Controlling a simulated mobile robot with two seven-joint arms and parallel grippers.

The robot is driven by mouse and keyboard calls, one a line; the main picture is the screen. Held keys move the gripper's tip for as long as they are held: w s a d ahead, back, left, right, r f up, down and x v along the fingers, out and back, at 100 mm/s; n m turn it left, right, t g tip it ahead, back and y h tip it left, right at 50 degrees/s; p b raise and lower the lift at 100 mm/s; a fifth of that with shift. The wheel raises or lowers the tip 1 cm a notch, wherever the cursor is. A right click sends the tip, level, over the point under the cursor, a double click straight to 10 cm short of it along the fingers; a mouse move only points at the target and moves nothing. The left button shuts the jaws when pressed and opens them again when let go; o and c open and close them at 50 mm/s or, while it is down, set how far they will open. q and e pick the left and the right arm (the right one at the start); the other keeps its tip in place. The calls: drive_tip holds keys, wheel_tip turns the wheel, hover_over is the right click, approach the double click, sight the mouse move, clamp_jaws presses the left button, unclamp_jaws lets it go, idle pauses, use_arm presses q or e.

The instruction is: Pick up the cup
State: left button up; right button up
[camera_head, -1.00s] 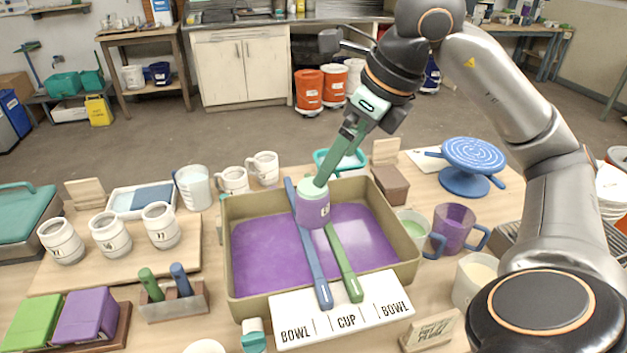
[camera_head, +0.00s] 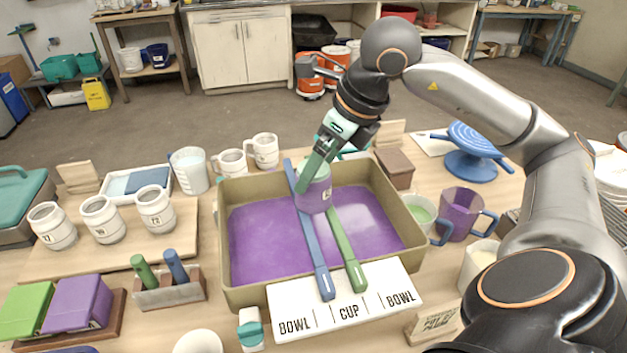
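A purple-glazed cup (camera_head: 315,195) with a pale upper part stands on a blue stick (camera_head: 316,255) and a green stick (camera_head: 346,252) laid across a tan tub (camera_head: 240,292) of purple glaze. My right gripper (camera_head: 307,177) reaches down from the upper right. Its green fingers are at the cup's upper part and overlap it in the picture, hiding part of the rim. I cannot tell whether they are closed on it. My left gripper is not in view.
A white label board (camera_head: 345,325) reading BOWL, CUP, BOWL lies at the tub's front. White mugs stand on a board (camera_head: 115,240) at left. A purple handled bucket (camera_head: 460,212), a green-filled bucket (camera_head: 420,212) and a blue turntable (camera_head: 470,165) are at right.

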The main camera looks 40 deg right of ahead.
drive_tip(key=x, duration=0.3)
drive_tip(key=shift+f, duration=0.25)
drive_tip(key=shift+c, duration=0.2)
drive_tip(key=shift+r, duration=0.1)
clamp_jaws()
drive_tip(key=shift+r, duration=0.1)
